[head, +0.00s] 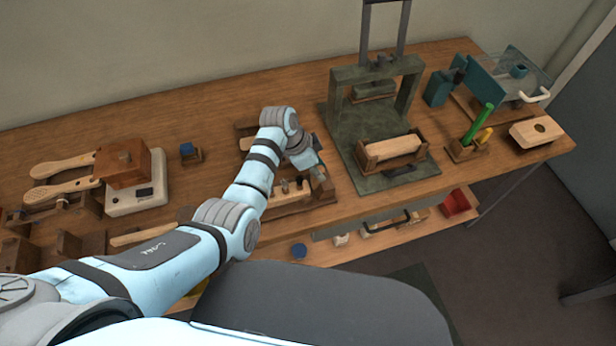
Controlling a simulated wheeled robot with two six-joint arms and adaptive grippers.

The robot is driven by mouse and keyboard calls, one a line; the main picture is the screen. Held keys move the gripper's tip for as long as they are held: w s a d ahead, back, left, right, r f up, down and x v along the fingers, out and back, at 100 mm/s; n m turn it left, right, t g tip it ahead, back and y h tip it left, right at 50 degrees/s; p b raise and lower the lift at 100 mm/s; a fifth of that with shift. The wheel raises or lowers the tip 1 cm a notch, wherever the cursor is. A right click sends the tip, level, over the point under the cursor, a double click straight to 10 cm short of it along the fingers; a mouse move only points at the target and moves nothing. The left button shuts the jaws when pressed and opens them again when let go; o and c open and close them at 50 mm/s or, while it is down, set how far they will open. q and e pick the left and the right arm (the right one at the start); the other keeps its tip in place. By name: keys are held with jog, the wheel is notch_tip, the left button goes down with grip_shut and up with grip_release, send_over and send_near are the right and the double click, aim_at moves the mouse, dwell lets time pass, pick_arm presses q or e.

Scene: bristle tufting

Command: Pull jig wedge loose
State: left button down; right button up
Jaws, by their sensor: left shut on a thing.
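A wooden jig (300,204) with small upright pegs lies near the table's front edge, at the middle of the head view. My left arm reaches over it from the left. My left gripper (317,174) points down at the jig's right end and is shut on a small piece there, which I take to be the jig wedge. The fingers and the arm hide most of that piece, so I cannot tell whether it is still seated in the jig. My right gripper is not in view.
A green press (366,120) with a wooden block (393,146) on its base stands right of the jig. A white scale (137,190) with a wooden box and paddle-shaped pieces are at left. A small holder (466,150) with green and yellow tools stands at right. A lower shelf (328,248) runs under the table's front.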

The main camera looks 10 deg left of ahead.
pick_arm(q)
jog(key=c, duration=1.8)
grip_release()
jog(key=shift+w+r, duration=0.1)
jog(key=shift+c, duration=0.2)
jog(key=o, duration=0.4)
jog(key=shift+d, duration=0.3)
jog(key=shift+o, duration=0.2)
jog(key=shift+a+r, duration=0.3)
jog(key=shift+a, duration=0.05)
jog(key=v, duration=1.1)
jog(key=shift+d+r, duration=0.15)
jog(key=shift+r, duration=0.05)
